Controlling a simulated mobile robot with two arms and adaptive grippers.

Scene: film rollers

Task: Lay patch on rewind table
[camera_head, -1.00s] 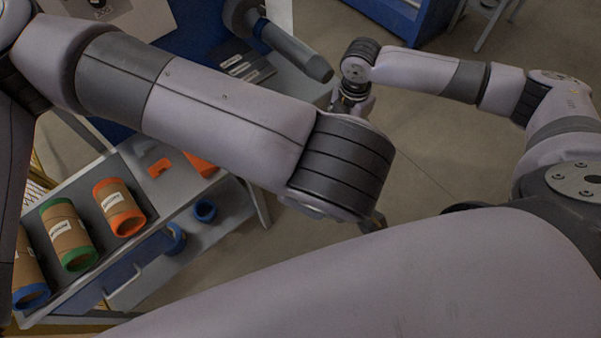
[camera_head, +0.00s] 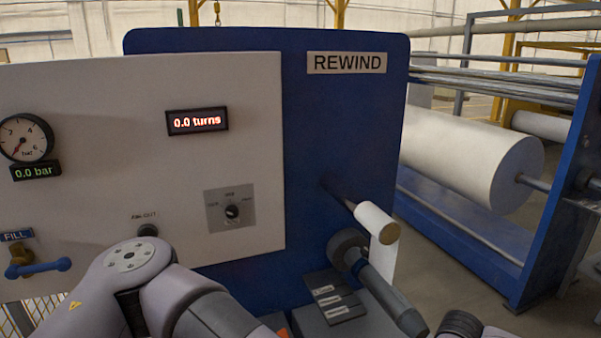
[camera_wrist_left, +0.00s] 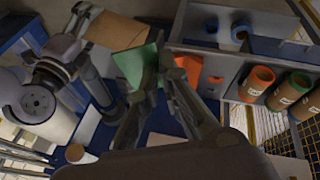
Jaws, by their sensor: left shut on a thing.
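In the left wrist view my left gripper (camera_wrist_left: 160,65) has its fingers close together at a thin green patch (camera_wrist_left: 130,66). The patch is off the table and partly covered by a finger. A small part of the grey rewind table (camera_head: 372,322) shows below the blue REWIND panel (camera_head: 345,120). My right gripper (camera_wrist_left: 80,18) appears at upper left in the wrist view, by a brown piece (camera_wrist_left: 116,30); its jaws are unclear.
A white-wrapped spindle (camera_head: 376,223) and a dark grey roller (camera_head: 385,285) project from the panel above the table. A labelled grey block (camera_head: 336,308) sits beside them. Orange (camera_wrist_left: 258,82) and green-ended (camera_wrist_left: 290,90) cores stand at right in the wrist view.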

